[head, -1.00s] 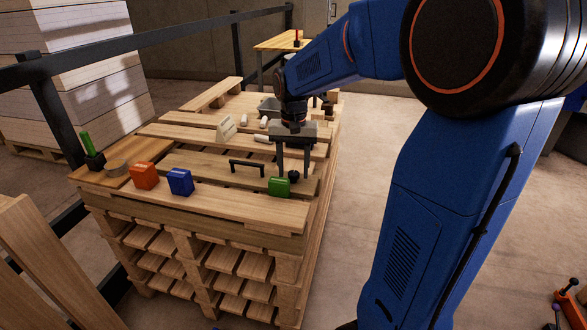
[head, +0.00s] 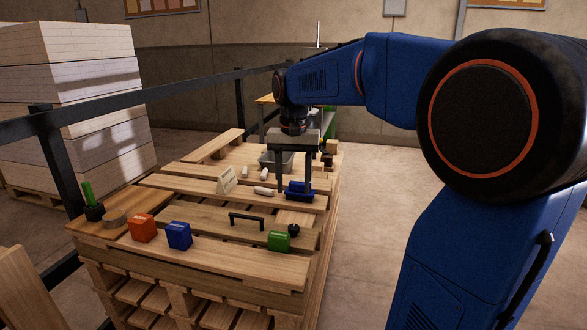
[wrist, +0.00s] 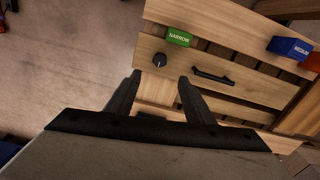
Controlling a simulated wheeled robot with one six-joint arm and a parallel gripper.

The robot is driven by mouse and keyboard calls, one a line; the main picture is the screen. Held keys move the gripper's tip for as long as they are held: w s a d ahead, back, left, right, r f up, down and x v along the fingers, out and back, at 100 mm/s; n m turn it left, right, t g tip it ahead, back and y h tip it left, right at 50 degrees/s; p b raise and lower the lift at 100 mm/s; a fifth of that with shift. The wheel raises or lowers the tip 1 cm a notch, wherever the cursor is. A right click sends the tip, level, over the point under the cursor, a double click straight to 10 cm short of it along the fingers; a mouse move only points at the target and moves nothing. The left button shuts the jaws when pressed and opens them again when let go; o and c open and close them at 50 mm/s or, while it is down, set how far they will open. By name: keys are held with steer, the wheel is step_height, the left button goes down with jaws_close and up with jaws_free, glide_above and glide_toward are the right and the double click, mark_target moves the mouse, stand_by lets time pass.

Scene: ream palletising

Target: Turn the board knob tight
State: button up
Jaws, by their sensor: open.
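The black round knob (head: 293,230) stands on the right end of a wooden board (head: 200,219) on top of the pallet stack. A black bar handle (head: 246,221) is fixed to the same board, left of the knob. The knob, with a pale mark on top, also shows in the wrist view (wrist: 160,60). My gripper (head: 293,186) is open and empty, up and behind the knob in the head view. In the wrist view the knob appears just beyond the two fingertips (wrist: 160,79), apart from both. Nothing hides it.
A green block (head: 279,241) marked NARROW sits close to the knob. A blue block (head: 179,235) and an orange block (head: 142,228) stand further left. White cylinders (head: 263,190), a small sign (head: 226,180) and a grey bin (head: 268,162) lie behind. A black rail (head: 150,92) runs along the left.

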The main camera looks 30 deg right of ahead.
step_height(320, 180, up, 4)
steer(key=shift+r, duration=0.25)
stand_by(0.5)
steer(key=s+a+f+n+t, duration=0.2)
steer(key=s+f, duration=0.6)
steer(key=s, duration=0.4)
steer(key=s+a+f+n+t, duration=0.2)
steer(key=s+f, duration=0.6)
steer(key=s, duration=0.4)
steer(key=a+n, duration=0.1)
steer(key=n, duration=0.1)
steer(key=shift+s+a+f+n+t, duration=0.2)
steer(key=shift+s+n+t, duration=0.1)
steer(key=shift+n+t, duration=0.1)
